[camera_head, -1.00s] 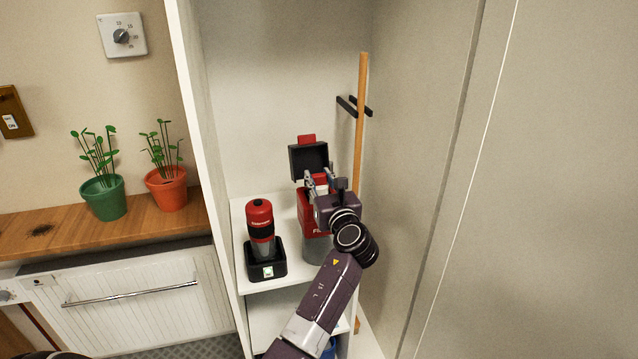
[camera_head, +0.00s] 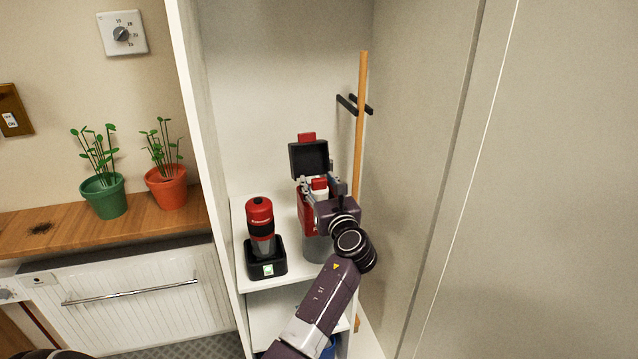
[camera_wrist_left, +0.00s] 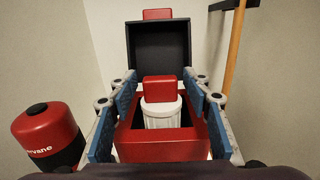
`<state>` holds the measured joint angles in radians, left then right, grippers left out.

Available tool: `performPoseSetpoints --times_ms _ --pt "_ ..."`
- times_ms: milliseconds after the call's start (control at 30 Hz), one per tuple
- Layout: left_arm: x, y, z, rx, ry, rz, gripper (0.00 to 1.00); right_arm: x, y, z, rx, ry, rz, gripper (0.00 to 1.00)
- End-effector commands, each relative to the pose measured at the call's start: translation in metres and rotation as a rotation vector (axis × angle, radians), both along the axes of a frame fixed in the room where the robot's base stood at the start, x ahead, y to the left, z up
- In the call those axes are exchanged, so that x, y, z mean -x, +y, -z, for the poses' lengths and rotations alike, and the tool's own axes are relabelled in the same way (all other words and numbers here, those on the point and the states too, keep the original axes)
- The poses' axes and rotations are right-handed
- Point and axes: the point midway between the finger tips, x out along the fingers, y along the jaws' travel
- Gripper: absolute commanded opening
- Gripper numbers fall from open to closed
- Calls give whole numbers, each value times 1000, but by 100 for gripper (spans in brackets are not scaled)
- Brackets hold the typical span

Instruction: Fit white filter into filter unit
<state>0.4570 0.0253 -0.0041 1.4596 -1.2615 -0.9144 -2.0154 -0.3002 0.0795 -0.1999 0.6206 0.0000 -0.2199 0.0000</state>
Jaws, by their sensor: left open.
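The white filter (camera_wrist_left: 162,112) has a red block-shaped top and stands upright in the opening of the red filter unit (camera_wrist_left: 130,140). In the head view the filter (camera_head: 319,188) shows only in part above the unit (camera_head: 306,215). The unit's black lid (camera_head: 309,158) stands open behind it. My left gripper (camera_wrist_left: 160,95) is open, with its blue-padded fingers on either side of the filter and apart from it. In the head view the left gripper (camera_head: 325,187) is over the unit and hides part of it. How deep the filter sits is hidden. My right gripper is not in view.
A red and black handheld device (camera_head: 260,222) stands in a black base (camera_head: 266,268) left of the unit, on the white shelf (camera_head: 285,285). A wooden pole (camera_head: 361,125) leans at the back right. Cupboard walls enclose both sides.

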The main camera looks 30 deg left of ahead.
Motion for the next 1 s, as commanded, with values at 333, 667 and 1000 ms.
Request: performPoseSetpoints --times_ms 333,667,1000 --pt "21 -25 -3 3 -2 3 45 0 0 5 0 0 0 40" --pt "65 -76 -3 1 0 2 45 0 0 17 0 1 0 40" --pt "78 -91 -6 0 -1 0 45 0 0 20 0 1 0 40"
